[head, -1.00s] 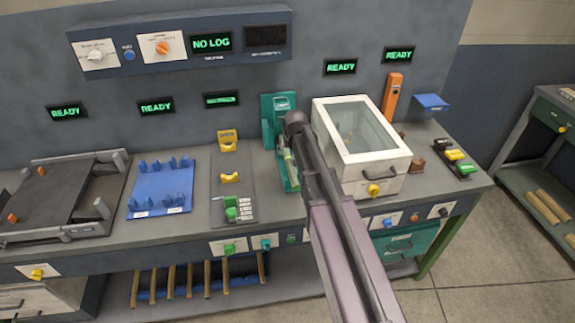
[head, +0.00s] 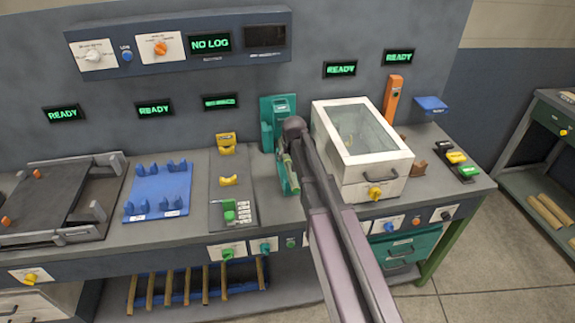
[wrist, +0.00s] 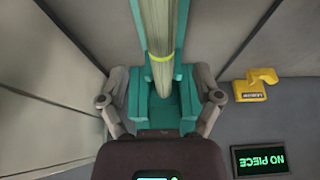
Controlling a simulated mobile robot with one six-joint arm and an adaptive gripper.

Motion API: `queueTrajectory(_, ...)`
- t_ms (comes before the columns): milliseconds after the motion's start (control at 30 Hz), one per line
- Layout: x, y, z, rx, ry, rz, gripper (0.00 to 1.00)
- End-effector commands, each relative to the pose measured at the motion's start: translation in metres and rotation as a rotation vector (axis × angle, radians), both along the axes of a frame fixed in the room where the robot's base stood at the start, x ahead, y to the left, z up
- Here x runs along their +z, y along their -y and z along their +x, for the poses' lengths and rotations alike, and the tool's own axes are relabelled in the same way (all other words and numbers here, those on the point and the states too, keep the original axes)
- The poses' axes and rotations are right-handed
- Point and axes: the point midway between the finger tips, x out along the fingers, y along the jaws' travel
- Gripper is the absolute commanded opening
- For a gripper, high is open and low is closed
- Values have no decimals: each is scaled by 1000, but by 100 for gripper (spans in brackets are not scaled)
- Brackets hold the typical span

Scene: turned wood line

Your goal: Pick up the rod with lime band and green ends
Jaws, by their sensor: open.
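The pale rod with a lime band (wrist: 160,57) lies in a teal holder (wrist: 188,100) in the wrist view. Its upper part runs out of the picture, and I cannot make out green ends. My gripper (wrist: 161,88) is open, with one grey finger on each side of the rod and holder. I cannot tell whether a finger touches either. In the head view the teal holder (head: 278,108) is partly behind my arm, which hides most of the rod.
A white glass-lidded box (head: 365,140) stands close to the right of my arm. A grey plate with yellow rests (head: 232,185) and a blue tray (head: 158,192) are on the left. A yellow bracket (wrist: 256,86) is beside the holder in the wrist view.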

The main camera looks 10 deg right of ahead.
Motion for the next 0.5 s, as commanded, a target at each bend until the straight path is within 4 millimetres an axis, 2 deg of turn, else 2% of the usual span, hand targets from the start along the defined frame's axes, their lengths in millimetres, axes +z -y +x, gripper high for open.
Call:
queueTrajectory(200, -21, -1, 9, 0, 0, 0, 83)
queueTrajectory(500, -38, -3, 17, 1, 0, 0, 83)
